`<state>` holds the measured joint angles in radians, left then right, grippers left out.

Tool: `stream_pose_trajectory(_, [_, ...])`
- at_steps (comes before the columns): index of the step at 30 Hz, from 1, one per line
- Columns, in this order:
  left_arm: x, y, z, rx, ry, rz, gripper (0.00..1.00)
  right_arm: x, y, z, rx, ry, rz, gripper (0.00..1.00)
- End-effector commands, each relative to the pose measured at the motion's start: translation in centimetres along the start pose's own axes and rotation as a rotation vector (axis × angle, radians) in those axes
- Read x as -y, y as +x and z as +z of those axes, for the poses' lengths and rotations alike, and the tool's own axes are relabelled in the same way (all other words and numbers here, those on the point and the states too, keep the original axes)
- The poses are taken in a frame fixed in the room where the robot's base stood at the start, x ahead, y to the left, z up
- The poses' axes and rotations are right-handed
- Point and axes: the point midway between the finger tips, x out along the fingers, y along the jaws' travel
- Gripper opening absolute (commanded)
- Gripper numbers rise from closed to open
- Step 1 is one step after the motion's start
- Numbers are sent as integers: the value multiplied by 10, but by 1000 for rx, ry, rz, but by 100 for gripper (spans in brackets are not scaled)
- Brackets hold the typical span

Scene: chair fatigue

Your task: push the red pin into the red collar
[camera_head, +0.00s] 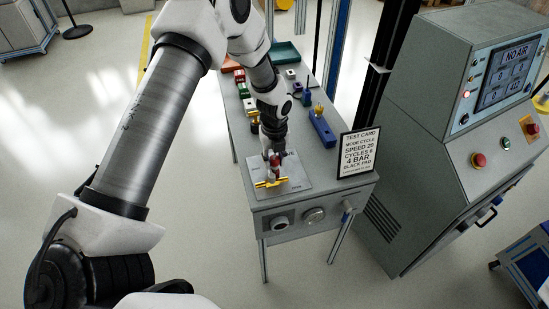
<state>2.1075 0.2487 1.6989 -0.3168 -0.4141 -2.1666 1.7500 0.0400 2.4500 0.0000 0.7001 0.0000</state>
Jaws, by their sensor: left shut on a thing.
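My left gripper (274,158) reaches down over a light metal plate (298,186) near the front of the grey table. It is shut on a small red part, which looks like the red pin (274,170), just above or at the plate. A yellow bar (270,184) lies crosswise right at the foot of the red part. I cannot make out the red collar, nor whether the pin touches it; the fingers and the small size hide this. My right gripper is not in view.
A test card (358,153) stands at the table's right edge. A blue block (321,131) with a yellow top lies behind it. Small coloured parts and a green tray (285,52) are farther back. A grey control cabinet (430,150) stands to the right.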

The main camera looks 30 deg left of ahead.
Motion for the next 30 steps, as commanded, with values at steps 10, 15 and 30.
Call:
stream_pose_trajectory(10, [0,4,0,0,0,0,60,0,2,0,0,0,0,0])
stream_pose_trajectory(15, [0,4,0,0,0,0,60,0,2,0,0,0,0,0])
stream_pose_trajectory(30, [1,-86,1,3,-1,-4,60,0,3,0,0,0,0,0])
